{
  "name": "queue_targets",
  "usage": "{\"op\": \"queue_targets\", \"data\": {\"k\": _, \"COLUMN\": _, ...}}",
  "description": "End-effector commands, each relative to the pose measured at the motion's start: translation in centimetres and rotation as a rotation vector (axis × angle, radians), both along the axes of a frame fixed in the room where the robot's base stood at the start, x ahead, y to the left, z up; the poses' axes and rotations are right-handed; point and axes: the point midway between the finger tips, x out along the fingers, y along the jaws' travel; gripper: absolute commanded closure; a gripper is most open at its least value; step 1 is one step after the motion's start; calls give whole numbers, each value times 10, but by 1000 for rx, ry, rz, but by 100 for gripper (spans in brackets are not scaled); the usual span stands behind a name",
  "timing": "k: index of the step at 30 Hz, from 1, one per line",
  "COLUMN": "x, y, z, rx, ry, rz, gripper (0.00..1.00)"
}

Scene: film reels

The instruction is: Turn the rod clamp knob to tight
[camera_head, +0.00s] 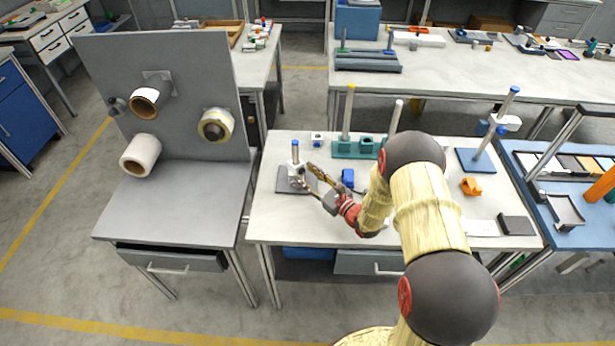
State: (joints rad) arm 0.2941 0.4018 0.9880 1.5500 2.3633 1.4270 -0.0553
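A short stand with a dark square base (285,184) stands at the left end of the white table. A light-coloured clamp (296,169) sits low on this rod. My gripper (305,176) reaches in from the right, with its brown fingers beside the clamp. The fingertips overlap the clamp in this view. The knob is too small and too covered to make out, so its setting and any contact cannot be told. Whether the fingers close on anything cannot be told.
A green rack (346,149) with tall rods stands behind my gripper. A second rod stand (482,155) with a blue clamp stands at the right. A grey bench with a panel (170,70) of rolls stands left.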

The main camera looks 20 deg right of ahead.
Motion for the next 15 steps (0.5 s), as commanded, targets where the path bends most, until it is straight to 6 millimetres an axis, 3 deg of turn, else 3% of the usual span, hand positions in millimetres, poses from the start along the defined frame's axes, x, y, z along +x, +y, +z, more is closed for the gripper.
{"op": "queue_targets", "data": {"k": 6, "x": 0, "y": 0, "z": 0, "rx": 0, "ry": 1, "rz": 0, "gripper": 63}}
{"op": "queue_targets", "data": {"k": 15, "x": 0, "y": 0, "z": 0, "rx": 0, "ry": 1, "rz": 0, "gripper": 79}}
